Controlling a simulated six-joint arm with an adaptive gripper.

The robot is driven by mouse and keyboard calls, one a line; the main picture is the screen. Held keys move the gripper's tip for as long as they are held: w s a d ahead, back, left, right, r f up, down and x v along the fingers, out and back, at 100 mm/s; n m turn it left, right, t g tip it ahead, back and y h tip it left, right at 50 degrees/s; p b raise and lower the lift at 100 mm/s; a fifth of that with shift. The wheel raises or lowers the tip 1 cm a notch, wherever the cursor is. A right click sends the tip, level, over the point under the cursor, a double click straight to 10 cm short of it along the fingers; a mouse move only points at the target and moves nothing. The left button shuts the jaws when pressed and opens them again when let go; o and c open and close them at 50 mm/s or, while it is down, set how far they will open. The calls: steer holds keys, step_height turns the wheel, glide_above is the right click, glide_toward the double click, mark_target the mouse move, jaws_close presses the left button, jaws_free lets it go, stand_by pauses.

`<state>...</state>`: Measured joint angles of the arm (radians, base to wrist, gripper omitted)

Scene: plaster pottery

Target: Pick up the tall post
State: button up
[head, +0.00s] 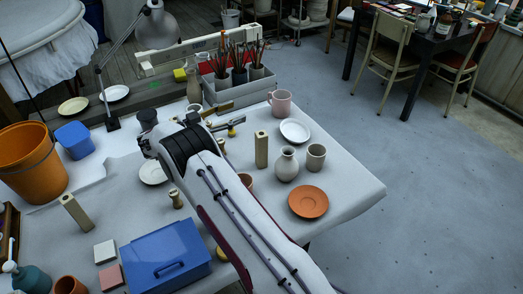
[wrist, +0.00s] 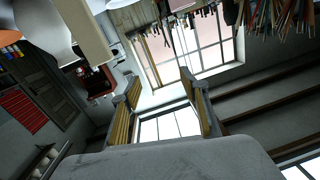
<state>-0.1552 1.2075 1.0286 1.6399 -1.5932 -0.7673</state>
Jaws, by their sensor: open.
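Two beige, square-sided posts stand upright on the white-covered table in the head view. One post (head: 261,149) is right of my arm, beside the grey vase; the other post (head: 76,214) is at the left, behind the blue box. The right one looks the taller, but tilt and distance make this hard to judge. My gripper (wrist: 161,80) shows in the wrist view with its two fingers wide apart and nothing between them. It faces a window.
A grey vase (head: 286,165), a grey cup (head: 316,157) and an orange saucer (head: 308,202) crowd the right post's right side. A blue box (head: 165,258) and an orange bucket (head: 30,160) are at left. Brush pots (head: 238,76) stand behind. The table's right corner is bare.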

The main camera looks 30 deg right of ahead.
mark_target(256, 139)
steer(key=s+f+g, duration=0.1)
steer(key=s+f, duration=0.1)
steer(key=s+f+m+g, duration=0.1)
steer(key=s+f+g, duration=0.1)
steer(key=s+a+f+g, duration=0.1)
steer(key=s+f, duration=0.1)
steer(key=f, duration=0.1)
steer(key=shift+s+a, duration=0.1)
steer(key=shift+s, duration=0.1)
steer(key=shift+s+d, duration=0.25)
steer(key=shift+d, duration=1.05)
steer(key=shift+d, duration=0.1)
steer(key=shift+s+d, duration=0.2)
steer(key=shift+d, duration=0.6)
steer(key=shift+s+d, duration=0.25)
steer(key=shift+d, duration=0.6)
steer(key=shift+s+d, duration=0.2)
steer(key=shift+d, duration=0.6)
jaws_close()
